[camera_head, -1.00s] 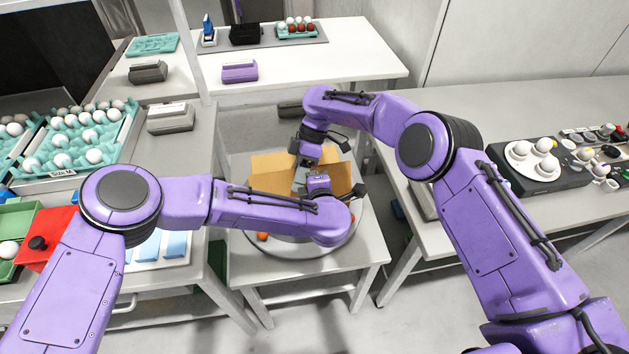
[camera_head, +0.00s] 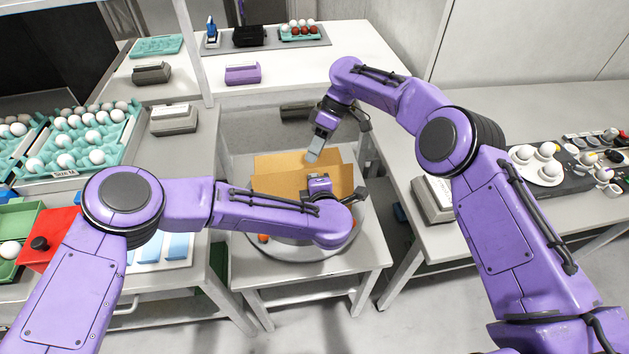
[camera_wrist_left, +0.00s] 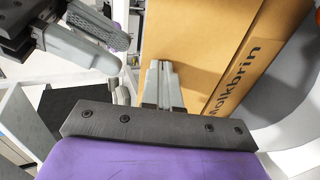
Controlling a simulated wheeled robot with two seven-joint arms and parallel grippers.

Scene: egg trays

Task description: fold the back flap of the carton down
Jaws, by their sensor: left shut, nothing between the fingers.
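The brown cardboard carton (camera_head: 275,184) stands on a round grey turntable on the small middle table. A cardboard panel (camera_head: 285,161) shows at its back, raised behind the nearer part. My left forearm hides much of its front. In the left wrist view, the carton (camera_wrist_left: 200,45) fills the middle and has dark lettering on one face. My left gripper (camera_wrist_left: 163,85) is shut and empty, its fingertips close over the carton; I cannot tell if they touch. My right gripper (camera_head: 314,154) is just above the carton's back; it also shows in the left wrist view (camera_wrist_left: 110,50). Its jaw opening is unclear.
The turntable rim (camera_head: 290,252) has small orange objects on it. Egg trays (camera_head: 85,143) and a red box (camera_head: 48,240) are on the left table. A plate of eggs (camera_head: 537,168) is on the right table. A white table (camera_head: 350,65) stands behind.

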